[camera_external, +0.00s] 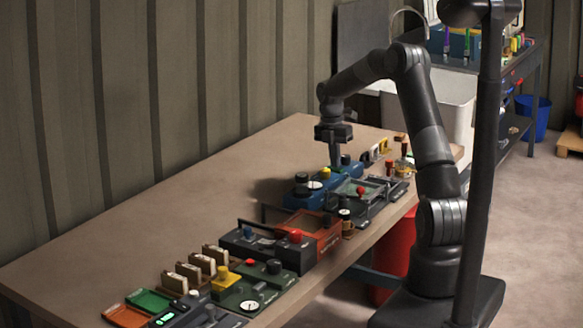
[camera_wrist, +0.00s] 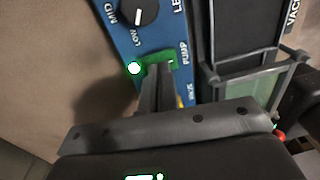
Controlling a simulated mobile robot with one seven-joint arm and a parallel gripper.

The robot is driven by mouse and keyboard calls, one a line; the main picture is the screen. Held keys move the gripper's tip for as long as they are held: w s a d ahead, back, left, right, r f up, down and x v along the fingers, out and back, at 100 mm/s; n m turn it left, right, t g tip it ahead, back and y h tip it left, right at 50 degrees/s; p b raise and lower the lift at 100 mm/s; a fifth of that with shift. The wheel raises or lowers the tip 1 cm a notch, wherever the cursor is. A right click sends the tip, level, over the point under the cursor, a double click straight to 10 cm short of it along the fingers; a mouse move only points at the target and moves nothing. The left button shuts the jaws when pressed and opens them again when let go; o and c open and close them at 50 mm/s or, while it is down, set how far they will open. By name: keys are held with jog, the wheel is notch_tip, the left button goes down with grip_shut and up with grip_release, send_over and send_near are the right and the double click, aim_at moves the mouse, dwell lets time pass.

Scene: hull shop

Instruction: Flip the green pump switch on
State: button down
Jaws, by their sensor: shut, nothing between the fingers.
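The blue panel (camera_wrist: 150,40) lies under my gripper and carries a black knob (camera_wrist: 138,12) with LOW and MID marks. A green plate (camera_wrist: 173,56) beside the word PUMP sits at my fingertips, with a bright green lamp (camera_wrist: 134,68) glowing at its left. The switch lever itself is hidden behind my fingers. My gripper (camera_wrist: 158,70) is shut and empty, its tips over or against the green plate; I cannot tell whether they touch. In the external view my gripper (camera_external: 335,163) points down at the blue panel on the bench.
A dark panel with a clear guard (camera_wrist: 240,85) is close on the right in the wrist view. Several other control boxes, including an orange one (camera_external: 322,228), line the bench's front. The bench top (camera_external: 200,200) toward the wall is clear.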

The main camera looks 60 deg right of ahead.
aim_at(337, 169)
notch_tip(337, 169, up, 14)
jog(key=s, duration=0.2)
jog(key=shift+f, duration=0.1)
dwell(0.4)
jog(key=s+a+r+m+t+h, duration=0.1)
jog(key=s+a+r+m, duration=0.15)
jog(key=a, duration=0.55)
jog(key=s+a+r+m+t, duration=0.1)
jog(key=s+a+r+m, duration=0.2)
jog(key=a, duration=0.5)
jog(key=s+a+r+m+t+h, duration=0.1)
jog(key=a+r+m, duration=0.25)
jog(key=a, duration=0.45)
jog(key=s+a+f+m+t+y, duration=0.1)
jog(key=s+a+f+m, duration=0.1)
jog(key=s+a+m, duration=0.2)
jog(key=s+a+f+m+t+y, duration=0.1)
jog(key=s+a+m, duration=0.4)
jog(key=s+a, duration=0.5)
jog(key=s+t, duration=0.1)
jog(key=s, duration=0.2)
jog(key=shift+s+f+t, duration=0.25)
jog(key=shift+f+t, duration=0.05)
jog(key=shift+f, duration=0.1)
